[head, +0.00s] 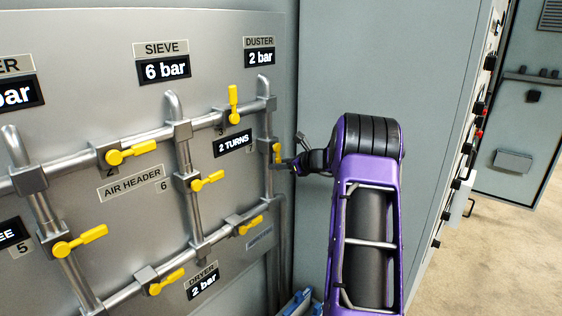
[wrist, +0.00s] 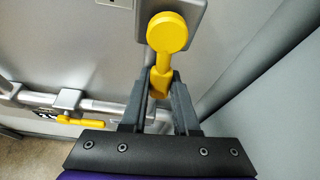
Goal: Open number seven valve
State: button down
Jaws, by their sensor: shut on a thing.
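The number seven valve (head: 277,150) has a yellow handle on the rightmost vertical pipe, just right of a small "7" label. In the head view its handle lies roughly along that pipe. My gripper (head: 287,164) reaches in from the right at the handle's lower end. In the wrist view the round yellow hub (wrist: 166,32) of the valve sits on a grey block. Its lever (wrist: 162,66) runs from the hub toward my gripper (wrist: 160,84), whose fingers are shut on the lever's end.
Other yellow valves stand close by: the number six valve (head: 208,181) to the left, an upright one (head: 233,105) above left and one (head: 250,226) below. A "2 TURNS" display (head: 233,144) hangs left of the valve.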

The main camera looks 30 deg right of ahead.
jog(key=shift+s+a+m, duration=0.1)
jog(key=shift+a+m, duration=0.2)
jog(key=shift+m, duration=0.1)
jog(key=shift+y, duration=0.3)
jog(key=c, duration=0.7)
grip_release()
jog(key=shift+a, duration=0.1)
jog(key=shift+o, duration=0.2)
jog(key=v, duration=1.7)
jog(key=shift+r, duration=0.25)
